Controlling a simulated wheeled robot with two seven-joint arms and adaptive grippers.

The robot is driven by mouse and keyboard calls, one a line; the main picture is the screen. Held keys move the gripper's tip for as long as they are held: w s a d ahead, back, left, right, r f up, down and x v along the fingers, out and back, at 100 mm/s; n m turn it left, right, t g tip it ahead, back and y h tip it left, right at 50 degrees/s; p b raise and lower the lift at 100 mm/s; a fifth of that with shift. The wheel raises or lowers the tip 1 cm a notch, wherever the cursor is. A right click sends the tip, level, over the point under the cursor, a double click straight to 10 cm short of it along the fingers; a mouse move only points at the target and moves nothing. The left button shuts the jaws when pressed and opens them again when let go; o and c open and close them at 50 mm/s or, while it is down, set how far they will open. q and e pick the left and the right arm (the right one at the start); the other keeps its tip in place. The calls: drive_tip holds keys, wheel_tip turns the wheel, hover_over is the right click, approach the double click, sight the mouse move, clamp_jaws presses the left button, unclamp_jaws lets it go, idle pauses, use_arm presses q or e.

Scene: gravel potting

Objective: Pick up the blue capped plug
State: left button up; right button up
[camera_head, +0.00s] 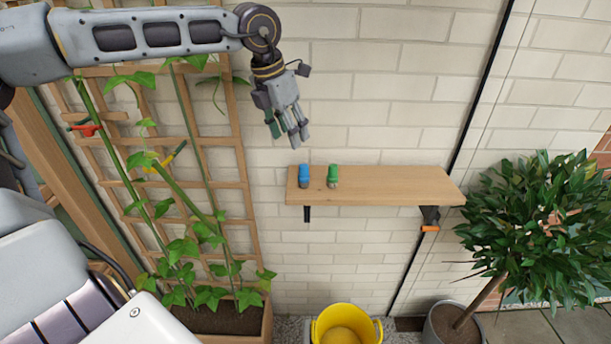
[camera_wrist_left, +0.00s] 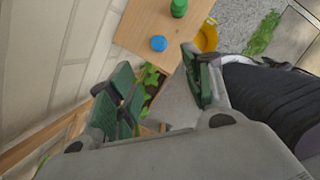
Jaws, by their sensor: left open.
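The blue capped plug (camera_head: 305,175) stands upright near the left end of the wooden shelf (camera_head: 400,184). In the left wrist view its round blue cap (camera_wrist_left: 158,43) shows from above, near the shelf's edge. A green capped plug (camera_head: 333,176) stands just right of it, and also shows in the left wrist view (camera_wrist_left: 179,8). My left gripper (camera_head: 287,138) is above and slightly left of the blue plug, pointing down, open and empty. Its green-padded fingers stand apart in the left wrist view (camera_wrist_left: 165,98). My right gripper is not in view.
A trellis with climbing plants (camera_head: 190,150) stands left of the shelf. A yellow bucket (camera_head: 346,326) is on the ground below. A potted tree (camera_head: 535,220) stands at the right. The shelf is bare right of the green plug, against a brick wall.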

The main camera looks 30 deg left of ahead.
use_arm(q)
hover_over(303, 166)
drive_tip(key=s, duration=0.2)
drive_tip(key=f, duration=0.7)
drive_tip(key=shift+s+a, duration=0.15)
drive_tip(key=shift+a, duration=0.1)
drive_tip(key=shift+f, duration=0.35)
drive_tip(key=shift+w+f+p, duration=0.2)
drive_tip(key=shift+f+p, duration=0.05)
drive_tip(key=shift+p, duration=0.05)
drive_tip(key=shift+d, duration=0.1)
drive_tip(key=shift+x, duration=0.8)
drive_tip(key=shift+w+f+p, duration=0.45)
drive_tip(key=shift+w+f, duration=0.1)
drive_tip(key=shift+f, duration=0.05)
drive_tip(key=shift+x, duration=0.9)
drive_tip(key=shift+f, duration=0.15)
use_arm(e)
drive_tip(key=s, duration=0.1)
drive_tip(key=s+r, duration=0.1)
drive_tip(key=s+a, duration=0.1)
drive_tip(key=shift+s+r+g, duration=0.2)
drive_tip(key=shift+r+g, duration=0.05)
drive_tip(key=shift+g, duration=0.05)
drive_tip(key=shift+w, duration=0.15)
